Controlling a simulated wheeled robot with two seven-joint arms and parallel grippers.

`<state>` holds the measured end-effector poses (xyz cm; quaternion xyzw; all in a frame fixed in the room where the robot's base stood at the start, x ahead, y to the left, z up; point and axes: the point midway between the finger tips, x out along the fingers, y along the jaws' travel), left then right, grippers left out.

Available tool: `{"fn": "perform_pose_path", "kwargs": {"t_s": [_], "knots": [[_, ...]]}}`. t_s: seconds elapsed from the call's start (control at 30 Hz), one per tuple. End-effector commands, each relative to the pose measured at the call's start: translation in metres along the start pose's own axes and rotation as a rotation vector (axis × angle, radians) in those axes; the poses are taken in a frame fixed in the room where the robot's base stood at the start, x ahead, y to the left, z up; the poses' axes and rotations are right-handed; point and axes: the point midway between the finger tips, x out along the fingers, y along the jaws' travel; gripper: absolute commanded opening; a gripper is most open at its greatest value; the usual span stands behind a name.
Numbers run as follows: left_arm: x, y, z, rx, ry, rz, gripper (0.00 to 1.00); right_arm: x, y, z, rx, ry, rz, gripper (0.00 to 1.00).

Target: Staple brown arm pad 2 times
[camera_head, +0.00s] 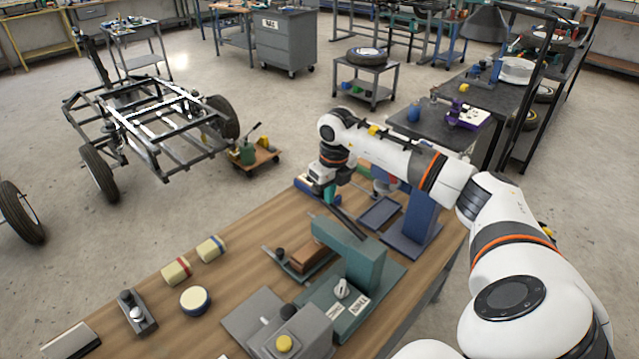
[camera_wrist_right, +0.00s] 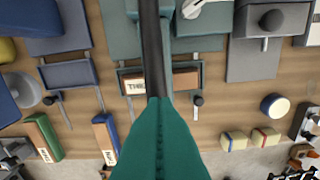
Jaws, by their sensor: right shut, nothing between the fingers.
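The brown arm pad (camera_head: 306,257) lies in a tray in front of the teal stapling machine (camera_head: 362,270). In the right wrist view the pad (camera_wrist_right: 185,80) is partly covered by a dark lever (camera_wrist_right: 152,55) and my fingers. The lever (camera_head: 348,222) sticks out from the teal machine's head. My right gripper (camera_head: 329,192) has teal fingers and is shut and empty at the lever's outer end. In the right wrist view its fingers (camera_wrist_right: 158,105) overlap the lever's end; I cannot tell whether they touch it. My left gripper is not in view.
A blue machine (camera_head: 412,215) with an empty tray (camera_head: 380,213) stands to the right. A grey machine (camera_head: 305,335) stands at the front. Blue (camera_wrist_right: 105,135) and green (camera_wrist_right: 42,135) pads lie nearby. Cream rolls (camera_head: 211,248) and a round tin (camera_head: 195,299) lie to the left.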

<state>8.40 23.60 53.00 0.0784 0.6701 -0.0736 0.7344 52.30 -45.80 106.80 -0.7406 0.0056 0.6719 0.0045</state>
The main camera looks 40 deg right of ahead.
Motion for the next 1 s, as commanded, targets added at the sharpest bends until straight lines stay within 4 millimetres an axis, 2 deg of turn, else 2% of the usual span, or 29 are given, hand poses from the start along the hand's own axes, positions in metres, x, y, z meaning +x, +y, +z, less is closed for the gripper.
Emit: {"fn": "perform_pose_path", "kwargs": {"t_s": [0.33,0.47,0.57,0.8,1.0], "knots": [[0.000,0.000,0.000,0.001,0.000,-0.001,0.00,-0.002,-0.001,0.003,-0.001,0.002,-0.001,0.00],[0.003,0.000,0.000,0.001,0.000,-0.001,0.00,-0.011,0.000,0.002,-0.001,0.005,-0.001,0.00],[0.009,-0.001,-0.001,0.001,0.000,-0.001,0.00,-0.027,0.000,0.002,-0.001,0.008,0.000,0.00],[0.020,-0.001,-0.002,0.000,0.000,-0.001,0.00,-0.080,0.000,0.002,-0.001,0.008,-0.001,0.00],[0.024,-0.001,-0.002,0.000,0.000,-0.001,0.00,-0.111,0.000,0.003,-0.001,0.005,-0.002,0.00]]}}
